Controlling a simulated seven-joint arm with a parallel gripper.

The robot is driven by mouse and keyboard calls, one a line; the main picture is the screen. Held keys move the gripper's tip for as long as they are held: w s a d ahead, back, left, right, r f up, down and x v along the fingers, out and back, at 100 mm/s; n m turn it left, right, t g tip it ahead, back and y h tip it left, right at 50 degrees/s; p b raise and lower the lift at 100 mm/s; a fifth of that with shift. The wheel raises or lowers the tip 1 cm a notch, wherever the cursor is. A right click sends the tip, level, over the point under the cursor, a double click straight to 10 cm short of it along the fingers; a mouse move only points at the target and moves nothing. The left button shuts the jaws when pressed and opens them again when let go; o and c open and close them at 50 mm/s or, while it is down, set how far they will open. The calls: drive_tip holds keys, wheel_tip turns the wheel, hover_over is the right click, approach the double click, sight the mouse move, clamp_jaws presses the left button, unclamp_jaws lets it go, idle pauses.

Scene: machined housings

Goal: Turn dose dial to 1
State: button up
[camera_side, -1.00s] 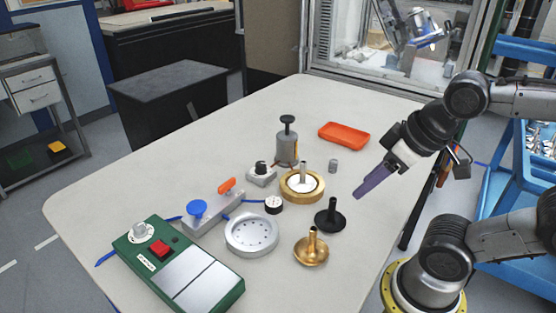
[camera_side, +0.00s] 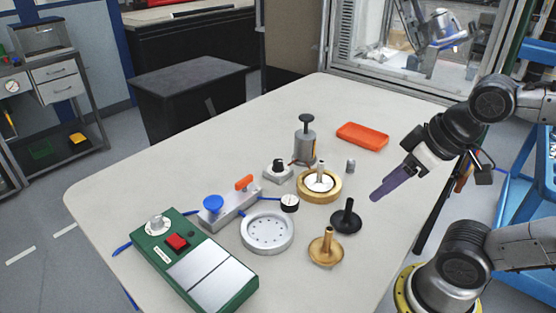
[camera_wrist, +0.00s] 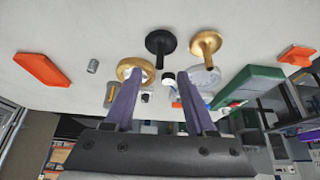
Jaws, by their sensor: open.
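Several things look like dials, and I cannot tell from a label which is the dose dial. A grey knob on a round white scale (camera_side: 157,224) sits on the far left corner of the green box (camera_side: 205,268). A black knob on a small light block (camera_side: 278,170) stands near the table's middle. A small black round piece with a white face (camera_side: 289,203) lies beside the blue cable. The scale marks are too small to read. My gripper (camera_side: 376,196) is above the table's right side, away from all of these. Its purple fingers are apart and empty in the wrist view (camera_wrist: 160,82).
A grey cylinder with a black plunger (camera_side: 305,140), a brass ring (camera_side: 319,185), a black flanged piece (camera_side: 346,217), a gold one (camera_side: 326,247) and a grey round dish (camera_side: 267,232) stand mid-table. An orange tray (camera_side: 362,136) lies behind.

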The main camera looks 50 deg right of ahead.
drive_tip(key=shift+o, duration=0.5)
drive_tip(key=shift+s+f, duration=0.1)
drive_tip(key=shift+s, duration=0.05)
drive_tip(key=w+r+m, duration=0.3)
drive_tip(key=w+r, duration=0.1)
drive_tip(key=r, duration=0.4)
drive_tip(key=w+r+m+g, duration=0.2)
drive_tip(key=w+r+m, duration=0.15)
drive_tip(key=w, duration=0.45)
drive_tip(key=m+g, duration=0.1)
drive_tip(key=g, duration=0.3)
hover_over(278, 160)
wheel_tip(278, 160, down, 6)
wheel_tip(278, 160, down, 14)
drive_tip(key=shift+f, duration=0.25)
drive_tip(key=shift+c, duration=0.2)
clamp_jaws()
